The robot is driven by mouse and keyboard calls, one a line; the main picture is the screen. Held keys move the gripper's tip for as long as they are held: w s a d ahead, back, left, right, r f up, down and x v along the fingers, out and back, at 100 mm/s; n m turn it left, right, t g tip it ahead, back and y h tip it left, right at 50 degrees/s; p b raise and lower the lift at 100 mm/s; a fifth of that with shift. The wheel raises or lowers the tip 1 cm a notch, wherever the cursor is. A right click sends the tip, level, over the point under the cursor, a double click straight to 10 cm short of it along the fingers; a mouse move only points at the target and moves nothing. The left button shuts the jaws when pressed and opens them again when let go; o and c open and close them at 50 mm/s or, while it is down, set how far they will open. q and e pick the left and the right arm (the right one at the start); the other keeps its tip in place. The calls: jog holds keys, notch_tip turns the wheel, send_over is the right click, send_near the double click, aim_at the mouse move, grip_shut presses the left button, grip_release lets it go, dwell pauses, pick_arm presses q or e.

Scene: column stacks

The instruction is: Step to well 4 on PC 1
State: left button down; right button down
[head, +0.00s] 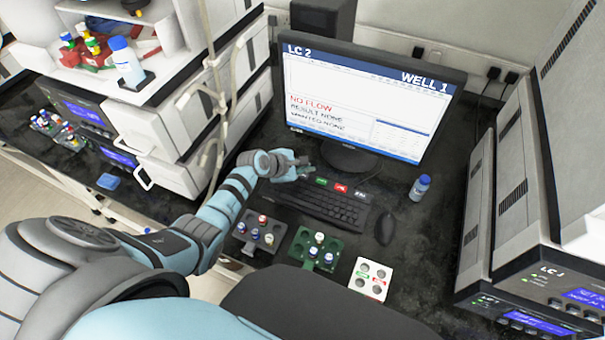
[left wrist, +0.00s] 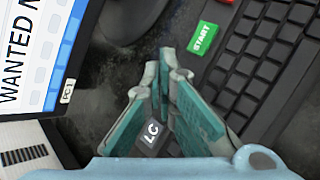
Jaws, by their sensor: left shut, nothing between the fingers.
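The monitor of PC 1 (head: 350,110) reads LC 2, WELL 1, NO FLOW, RESULT NONE and WANTED NONE. Its PC 1 label (left wrist: 68,91) shows in the left wrist view. My left gripper (head: 300,164) is shut and empty over the back left end of the keyboard (head: 325,203). In the left wrist view my left gripper (left wrist: 166,78) partly covers a dark LC key (left wrist: 152,134); I cannot tell whether it touches it. A green START key (left wrist: 204,38) lies beside the fingers. A red key (head: 341,187) and a dark key (head: 361,193) sit farther right, lettering too small to read.
A mouse (head: 386,229) and a blue-capped bottle (head: 420,187) stand right of the keyboard. In front are a grey vial rack (head: 241,230), a green rack (head: 299,250) and a white rack (head: 370,279). Instrument stacks flank the desk.

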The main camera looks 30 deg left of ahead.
aim_at(304, 177)
pick_arm(q)
jog(key=shift+f, duration=0.15)
jog(key=shift+f, duration=0.25)
jog(key=shift+f+b, duration=0.45)
jog(key=shift+b, duration=0.05)
dwell(0.4)
jog(key=shift+r, duration=0.1)
jog(key=shift+r+p, duration=0.75)
jog(key=shift+p, duration=0.25)
notch_tip(304, 177, up, 5)
jog(key=p, duration=0.5)
jog(key=shift+r+p, duration=0.15)
jog(key=shift+p, duration=0.25)
